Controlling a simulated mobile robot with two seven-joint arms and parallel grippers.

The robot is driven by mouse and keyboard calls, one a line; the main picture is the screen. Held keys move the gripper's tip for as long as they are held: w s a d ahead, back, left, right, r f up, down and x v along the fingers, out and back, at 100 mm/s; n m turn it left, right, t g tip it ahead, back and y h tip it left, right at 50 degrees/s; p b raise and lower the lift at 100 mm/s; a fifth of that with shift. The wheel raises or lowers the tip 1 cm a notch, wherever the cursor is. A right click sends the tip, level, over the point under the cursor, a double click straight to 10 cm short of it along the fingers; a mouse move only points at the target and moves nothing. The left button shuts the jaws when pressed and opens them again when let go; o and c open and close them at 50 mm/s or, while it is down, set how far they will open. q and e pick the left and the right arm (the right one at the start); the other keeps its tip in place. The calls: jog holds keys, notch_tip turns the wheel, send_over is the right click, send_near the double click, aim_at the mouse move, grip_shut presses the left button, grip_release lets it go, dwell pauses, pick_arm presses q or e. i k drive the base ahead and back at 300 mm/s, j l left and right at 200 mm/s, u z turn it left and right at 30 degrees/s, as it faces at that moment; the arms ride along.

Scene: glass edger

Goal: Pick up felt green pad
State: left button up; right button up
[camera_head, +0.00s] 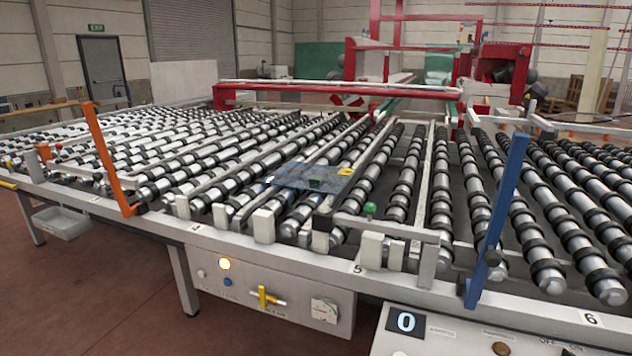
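A small dark green pad (316,185) lies on a bluish glass pane (288,179), which rests flat on the roller conveyor near the middle of the view. The pad is small and dark, so its felt texture cannot be made out. A small yellow piece (346,171) is at the pane's right edge. Neither of my grippers shows in the head view.
An orange bar (106,160) rises at the conveyor's left front, and a blue bar (497,220) at the right front. White blocks (264,225) and a green knob (370,208) line the front edge. A control box (265,290) hangs below. Red machinery (350,88) stands behind.

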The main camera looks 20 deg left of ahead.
aim_at(314, 179)
jog(key=j+z, duration=0.25)
jog(key=z, duration=0.25)
jog(key=j+z, duration=0.25)
jog(key=z, duration=0.25)
jog(key=k+j+z, duration=0.15)
jog(key=j, duration=0.15)
jog(key=j+z, duration=0.15)
jog(key=j, duration=0.15)
jog(key=k+j+z, duration=0.1)
jog(key=j, duration=0.15)
jog(key=k+j+z, duration=0.1)
jog(key=j, duration=0.35)
jog(key=k+j+z, duration=0.1)
jog(key=k+j, duration=0.35)
jog(key=j, duration=0.2)
jog(key=k+j, duration=0.2)
jog(key=j, duration=0.2)
jog(key=k+j, duration=0.15)
jog(key=j, duration=0.2)
jog(key=k+j, duration=0.2)
jog(key=j, duration=0.2)
jog(key=z, duration=0.05)
